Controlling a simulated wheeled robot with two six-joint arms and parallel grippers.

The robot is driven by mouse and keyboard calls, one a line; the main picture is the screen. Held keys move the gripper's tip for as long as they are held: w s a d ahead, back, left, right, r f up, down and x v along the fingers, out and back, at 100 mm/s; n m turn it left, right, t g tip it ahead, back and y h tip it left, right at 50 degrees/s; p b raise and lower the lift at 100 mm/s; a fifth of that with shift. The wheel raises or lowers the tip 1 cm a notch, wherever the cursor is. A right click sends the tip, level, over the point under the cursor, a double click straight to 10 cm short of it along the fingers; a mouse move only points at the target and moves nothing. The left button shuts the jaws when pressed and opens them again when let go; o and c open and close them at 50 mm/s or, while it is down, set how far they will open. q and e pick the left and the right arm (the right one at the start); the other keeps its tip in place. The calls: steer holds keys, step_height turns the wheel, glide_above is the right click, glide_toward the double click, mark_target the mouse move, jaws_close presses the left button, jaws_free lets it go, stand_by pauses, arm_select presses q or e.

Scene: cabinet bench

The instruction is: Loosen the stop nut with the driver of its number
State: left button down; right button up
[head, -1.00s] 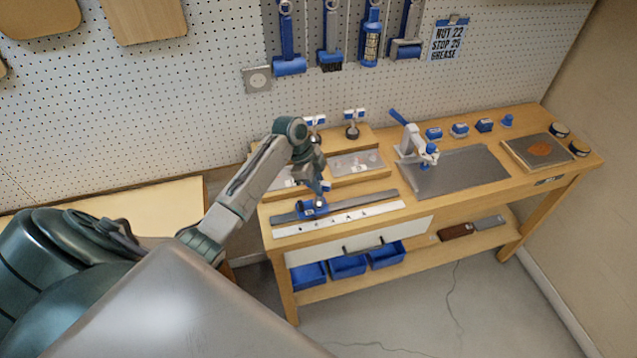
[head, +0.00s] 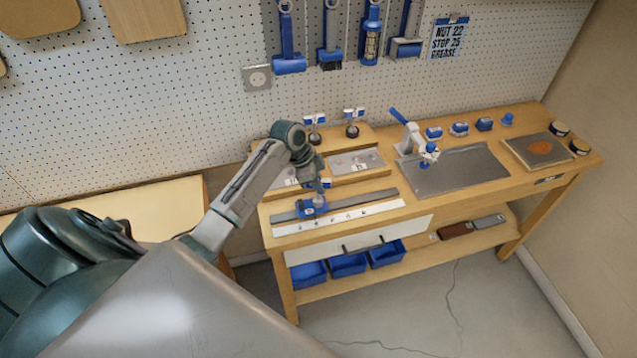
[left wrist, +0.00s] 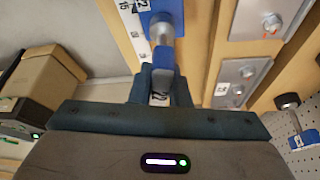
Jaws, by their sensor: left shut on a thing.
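My left gripper (head: 320,181) is above the steel rail (head: 368,200) at the bench's front left. It is shut on a driver; the driver's blue part with a white number label shows between the fingers in the left wrist view (left wrist: 160,88). The number is not clearly legible. The driver's silver shaft (left wrist: 163,45) points at the blue stop (head: 310,208) on the rail, also seen in the left wrist view (left wrist: 165,8). The shaft's tip overlaps the stop; I cannot tell whether it is seated on the nut, which is hidden. My right gripper is not in view.
Two black-knobbed tools (head: 352,130) with tags stand on the back rack. Numbered plates (head: 357,163) lie behind the rail. A white clamp-like fixture (head: 412,140) stands beside a grey mat (head: 470,172).

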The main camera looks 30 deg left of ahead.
arm_select(q)
steer(key=shift+n+t, duration=0.3)
steer(key=shift+n, duration=0.7)
steer(key=shift+n+y, duration=0.6)
steer(key=shift+n, duration=0.6)
steer(key=shift+m, duration=0.5)
steer(key=shift+r, duration=0.1)
steer(key=shift+r, duration=0.1)
steer(key=shift+r, duration=2.1)
steer(key=shift+f, duration=0.1)
